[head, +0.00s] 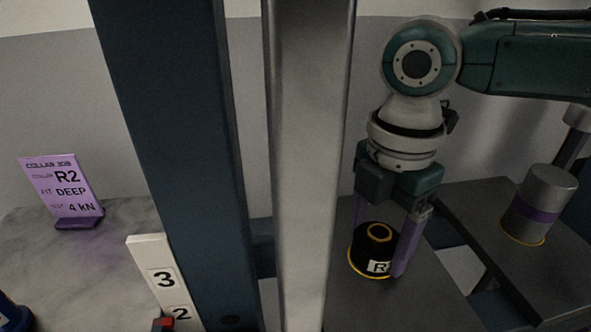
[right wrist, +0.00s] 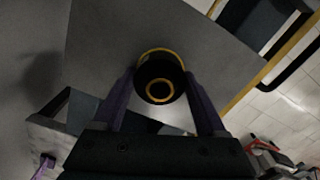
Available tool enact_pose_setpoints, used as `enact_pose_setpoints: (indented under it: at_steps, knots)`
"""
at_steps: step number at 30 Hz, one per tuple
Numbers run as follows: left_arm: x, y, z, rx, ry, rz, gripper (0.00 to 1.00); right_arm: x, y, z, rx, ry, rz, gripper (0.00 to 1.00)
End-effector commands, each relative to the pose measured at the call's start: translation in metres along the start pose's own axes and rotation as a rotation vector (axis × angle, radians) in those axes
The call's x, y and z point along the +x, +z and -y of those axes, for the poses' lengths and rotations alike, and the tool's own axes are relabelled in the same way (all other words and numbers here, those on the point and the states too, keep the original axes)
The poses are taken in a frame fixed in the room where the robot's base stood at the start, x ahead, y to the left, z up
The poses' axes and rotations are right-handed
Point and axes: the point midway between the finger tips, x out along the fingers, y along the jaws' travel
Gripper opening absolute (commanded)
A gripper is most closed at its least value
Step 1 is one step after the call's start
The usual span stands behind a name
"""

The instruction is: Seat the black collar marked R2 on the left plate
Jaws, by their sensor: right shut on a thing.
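The black collar (head: 374,240) has a yellow ring on top and a white label beginning with R, partly covered by a finger. My right gripper (head: 381,245) is shut on it with purple fingers at its sides. The collar is upright at the dark left plate (head: 425,305), with a yellow ring around its base. I cannot tell whether it rests fully on the plate. In the right wrist view the collar (right wrist: 160,75) sits between the two fingertips (right wrist: 162,82). My left gripper is not in view.
A blue post (head: 175,130) and a grey post (head: 305,150) stand left of the collar. A grey cylinder with a purple band (head: 541,200) stands on the right plate (head: 470,205). A purple sign (head: 60,185) reads R2, DEEP, 4 kN. A white numbered scale (head: 160,265) stands near the blue post.

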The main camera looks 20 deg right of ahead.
Motion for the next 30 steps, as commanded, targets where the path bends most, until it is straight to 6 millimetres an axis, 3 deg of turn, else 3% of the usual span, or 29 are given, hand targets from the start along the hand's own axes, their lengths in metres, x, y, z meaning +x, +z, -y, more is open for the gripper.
enact_pose_setpoints:
  at_steps: [29, 30]
  knots:
    - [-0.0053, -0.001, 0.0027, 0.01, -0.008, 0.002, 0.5, 0.0014, -0.0005, -0.0004, -0.001, 0.002, -0.001, 0.0]
    - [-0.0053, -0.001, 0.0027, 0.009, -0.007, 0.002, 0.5, 0.0014, -0.0005, -0.0005, -0.001, 0.002, -0.001, 0.76]
